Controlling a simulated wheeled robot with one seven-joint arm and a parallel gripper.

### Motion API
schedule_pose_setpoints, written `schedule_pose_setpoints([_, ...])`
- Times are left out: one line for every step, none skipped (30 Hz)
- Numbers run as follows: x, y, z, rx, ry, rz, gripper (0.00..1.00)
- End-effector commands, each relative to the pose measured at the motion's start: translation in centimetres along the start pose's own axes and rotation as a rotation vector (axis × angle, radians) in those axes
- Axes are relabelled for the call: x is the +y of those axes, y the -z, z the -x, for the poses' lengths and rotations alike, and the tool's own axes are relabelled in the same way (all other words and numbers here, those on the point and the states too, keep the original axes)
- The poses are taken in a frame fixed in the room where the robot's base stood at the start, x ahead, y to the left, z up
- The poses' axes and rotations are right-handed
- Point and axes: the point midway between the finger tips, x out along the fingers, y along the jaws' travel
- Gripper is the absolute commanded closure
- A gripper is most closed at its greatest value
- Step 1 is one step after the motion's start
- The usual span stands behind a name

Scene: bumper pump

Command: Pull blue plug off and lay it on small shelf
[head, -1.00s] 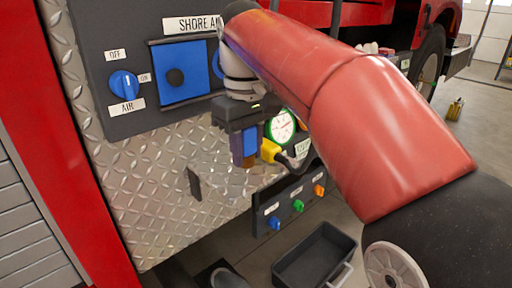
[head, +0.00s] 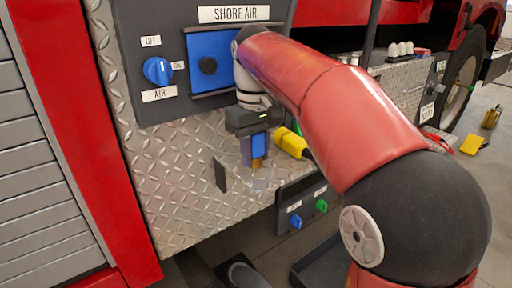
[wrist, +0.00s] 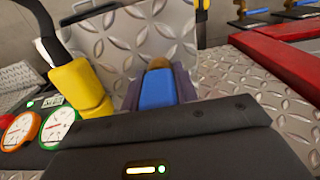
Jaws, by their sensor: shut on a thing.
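My gripper (head: 256,158) points down in front of the diamond-plate panel, below the Shore Air board. It is shut on the blue plug (head: 260,144). In the wrist view the blue plug (wrist: 157,90) sits between the two fingers, with a brass-coloured end showing beyond it. A small diamond-plate ledge, seemingly the small shelf (wrist: 140,30), shows behind and below the plug. Its dark end (head: 220,175) shows left of my gripper in the head view. The plug appears above the shelf; contact cannot be told.
A yellow plug (head: 291,143) is close to the right of my gripper, and also shows in the wrist view (wrist: 80,88). Gauges (wrist: 57,127) sit near it. A lower board with blue and green knobs (head: 308,207) is below. A dark bin (head: 305,262) stands on the floor.

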Motion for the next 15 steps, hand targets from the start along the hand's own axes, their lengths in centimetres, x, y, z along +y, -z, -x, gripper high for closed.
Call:
schedule_pose_setpoints([0.00,-0.01,-0.06,0.001,0.000,0.000,1.00])
schedule_pose_setpoints([0.00,-0.01,-0.07,0.001,0.000,0.000,1.00])
schedule_pose_setpoints([0.00,-0.01,-0.06,0.001,0.000,0.000,1.00])
schedule_pose_setpoints([0.00,-0.01,-0.06,0.001,0.000,0.000,1.00])
schedule_pose_setpoints([0.00,-0.01,-0.05,0.001,0.000,0.000,1.00])
schedule_pose_setpoints([0.00,-0.01,-0.04,0.001,0.000,0.000,1.00])
schedule_pose_setpoints([0.00,-0.01,-0.04,0.001,0.000,0.000,1.00])
schedule_pose_setpoints([0.00,-0.01,-0.03,0.001,0.000,0.000,1.00])
schedule_pose_setpoints([0.00,-0.01,-0.03,0.001,0.000,0.000,0.68])
schedule_pose_setpoints([0.00,-0.01,-0.03,0.001,0.000,0.000,0.64])
schedule_pose_setpoints([0.00,-0.01,-0.03,0.001,0.000,0.000,0.60])
schedule_pose_setpoints([0.00,-0.01,-0.03,0.001,0.000,0.000,0.55])
schedule_pose_setpoints([0.00,-0.01,-0.03,0.001,0.000,0.000,0.51])
schedule_pose_setpoints([0.00,-0.01,-0.04,0.001,0.000,0.000,0.47])
schedule_pose_setpoints([-0.01,-0.01,-0.04,0.001,0.000,0.000,0.45])
